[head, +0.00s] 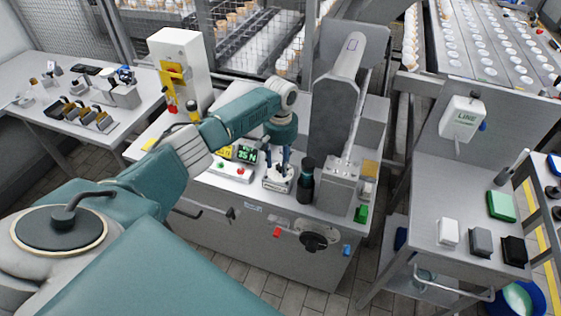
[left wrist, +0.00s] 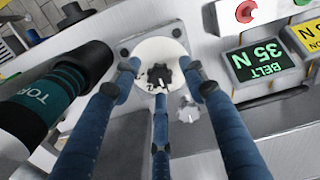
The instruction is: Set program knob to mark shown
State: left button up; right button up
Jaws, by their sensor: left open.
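The black program knob (left wrist: 161,76) sits on a round white dial (left wrist: 150,50) on a grey plate in the left wrist view. A mark like a 2 shows at the dial's lower left; the knob's pointer direction is too small to tell. My left gripper (left wrist: 160,88) is open, its three blue fingers spread around the knob, with no clear contact. In the head view the left gripper (head: 279,158) points down over the white dial unit (head: 277,183), hiding the knob. A black display (left wrist: 263,62) reads BELT 35 N in green. My right gripper is not in view.
A dark cylinder (left wrist: 55,90) with a teal band and letters TOR stands close left of the fingers. A small pale knob (left wrist: 188,110) lies near the dial. A yellow sign (left wrist: 304,38) is beside the display. A tall grey machine part (head: 345,110) rises right of the dial unit.

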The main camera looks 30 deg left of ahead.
pick_arm(q)
grip_shut()
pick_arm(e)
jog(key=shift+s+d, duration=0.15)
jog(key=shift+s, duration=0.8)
pick_arm(q)
jog(key=shift+m, duration=0.3)
jog(key=shift+m+p, duration=0.45)
jog(key=shift+m, duration=0.75)
jog(key=m, duration=0.5)
jog(key=shift+p, duration=0.35)
jog(key=m, duration=0.5)
jog(key=shift+w, duration=0.1)
jog(key=m, duration=0.4)
jog(key=shift+m, duration=0.4)
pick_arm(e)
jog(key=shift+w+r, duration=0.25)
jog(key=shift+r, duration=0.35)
